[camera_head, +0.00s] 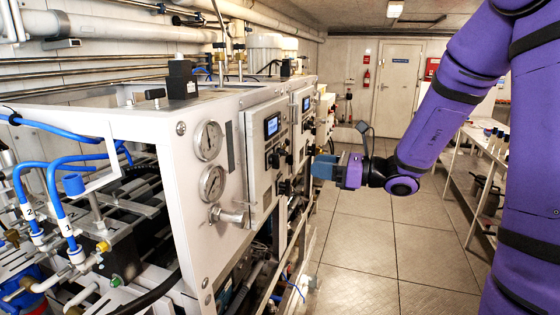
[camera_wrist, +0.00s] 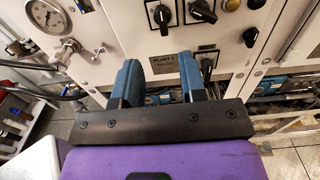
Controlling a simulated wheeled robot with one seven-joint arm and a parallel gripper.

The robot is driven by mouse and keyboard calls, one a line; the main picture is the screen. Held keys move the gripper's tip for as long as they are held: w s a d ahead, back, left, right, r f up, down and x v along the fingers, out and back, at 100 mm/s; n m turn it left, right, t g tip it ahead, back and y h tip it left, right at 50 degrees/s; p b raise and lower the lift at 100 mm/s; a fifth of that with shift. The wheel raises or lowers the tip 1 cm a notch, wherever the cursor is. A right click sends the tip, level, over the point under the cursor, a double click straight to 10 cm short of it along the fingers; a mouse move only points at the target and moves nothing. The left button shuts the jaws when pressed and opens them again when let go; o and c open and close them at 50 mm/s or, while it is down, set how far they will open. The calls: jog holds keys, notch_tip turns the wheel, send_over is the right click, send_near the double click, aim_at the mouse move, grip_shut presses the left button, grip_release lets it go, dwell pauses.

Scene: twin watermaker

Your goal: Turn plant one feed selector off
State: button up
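The white plant one panel (camera_head: 262,150) has a small display and several black knobs. In the wrist view its "PLANT 1" label (camera_wrist: 161,57) shows between my fingers. A black rotary knob (camera_wrist: 207,65) sits just right of my right finger, partly hidden by it. Two more black knobs, the upper left one (camera_wrist: 163,15) and the upper right one (camera_wrist: 203,10), sit above. I cannot read which knob is the feed selector. My gripper (camera_wrist: 160,62) has its blue fingers apart with nothing between them. In the head view my gripper (camera_head: 323,167) is beside the panels.
Another black knob (camera_wrist: 251,37) sits to the right. A pressure gauge (camera_wrist: 47,15) and a metal valve (camera_wrist: 68,48) are at the left. In the head view, a side table (camera_head: 480,137) stands at the right. The tiled floor (camera_head: 365,245) between is clear.

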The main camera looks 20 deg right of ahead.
aim_at(279, 160)
jog(key=x, duration=1)
jog(key=shift+w+a, duration=0.25)
jog(key=shift+w, duration=0.1)
jog(key=c, duration=0.6)
